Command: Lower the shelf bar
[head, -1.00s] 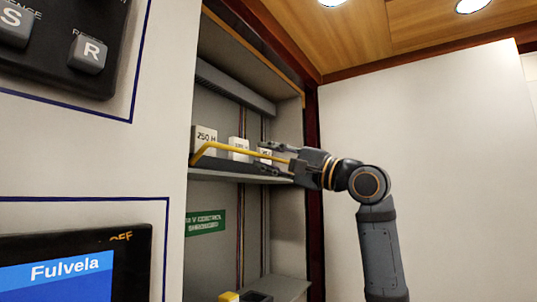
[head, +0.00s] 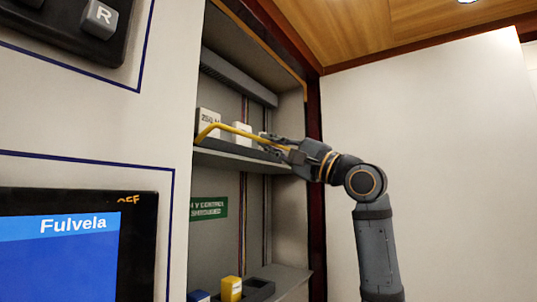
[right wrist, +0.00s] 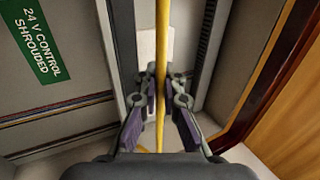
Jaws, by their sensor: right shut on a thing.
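A yellow bar (head: 240,133) with a bent left end runs across the front of the upper shelf (head: 235,157) in the cabinet recess, in front of the white blocks. It sits above the shelf's front edge in the head view. My right gripper (head: 279,146) is shut on the bar near its right end. In the right wrist view the yellow bar (right wrist: 161,75) passes between the two fingers of my right gripper (right wrist: 161,88). The fingers hide part of the bar's right end. My left gripper is not in view.
White blocks (head: 209,122) stand on the upper shelf. A green sign (head: 208,208) is on the back wall below it. A yellow block (head: 231,289) and dark items stand on the lower shelf. A screen panel (head: 75,245) is at left. The white wall at right is bare.

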